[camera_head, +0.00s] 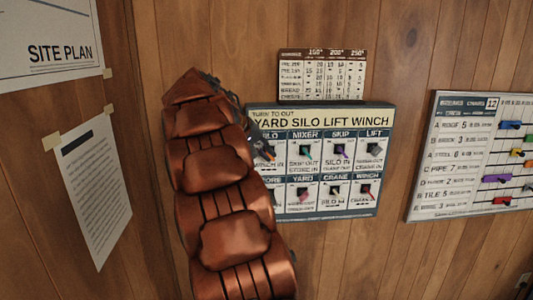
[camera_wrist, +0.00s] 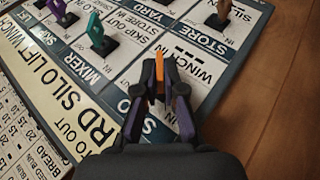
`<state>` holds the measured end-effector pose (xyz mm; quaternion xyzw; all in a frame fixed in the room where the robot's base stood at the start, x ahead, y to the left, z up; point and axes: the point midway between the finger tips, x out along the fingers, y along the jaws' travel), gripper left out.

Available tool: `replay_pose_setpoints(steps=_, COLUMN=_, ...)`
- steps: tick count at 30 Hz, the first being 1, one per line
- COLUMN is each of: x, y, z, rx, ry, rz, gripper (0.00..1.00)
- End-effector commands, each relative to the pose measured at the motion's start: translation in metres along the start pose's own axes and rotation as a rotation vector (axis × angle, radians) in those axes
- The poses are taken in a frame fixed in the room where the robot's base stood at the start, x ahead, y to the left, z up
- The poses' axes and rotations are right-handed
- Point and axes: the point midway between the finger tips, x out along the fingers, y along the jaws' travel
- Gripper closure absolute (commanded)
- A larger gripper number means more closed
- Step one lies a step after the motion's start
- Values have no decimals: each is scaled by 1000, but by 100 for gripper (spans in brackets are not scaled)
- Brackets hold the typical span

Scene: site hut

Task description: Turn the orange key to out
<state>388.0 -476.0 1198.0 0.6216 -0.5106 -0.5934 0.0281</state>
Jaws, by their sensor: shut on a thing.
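The key panel (camera_head: 352,122), headed "TURN TO OUT" and "YARD SILO LIFT WINCH", hangs on the wooden wall and also fills much of the wrist view (camera_wrist: 118,88). The orange key (camera_wrist: 160,74) is at the panel's top-left position, labelled SILO. My gripper (camera_wrist: 161,68) is shut on the orange key, with one dark finger on each side. In the head view my gripper (camera_head: 262,146) reaches the panel from the left, and my arm covers the panel's left edge. The fingers hide most of the key, so I cannot tell which mark it points to.
A teal key (camera_wrist: 97,32) and a brown key (camera_wrist: 222,10) are the nearest neighbours. Purple (camera_head: 340,152) and red (camera_head: 366,190) keys sit further right. A chart (camera_head: 322,75) hangs above; a board with coloured tags (camera_head: 470,155) hangs right.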

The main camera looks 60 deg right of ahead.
Motion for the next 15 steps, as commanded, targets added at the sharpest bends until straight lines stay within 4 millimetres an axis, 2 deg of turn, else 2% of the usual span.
replay_pose_setpoints(steps=8, x=0, y=1, z=0, rx=30, ry=0, rz=-72, gripper=100)
replay_pose_setpoints(steps=15, x=0, y=4, z=0, rx=99, ry=0, rz=-236, gripper=100)
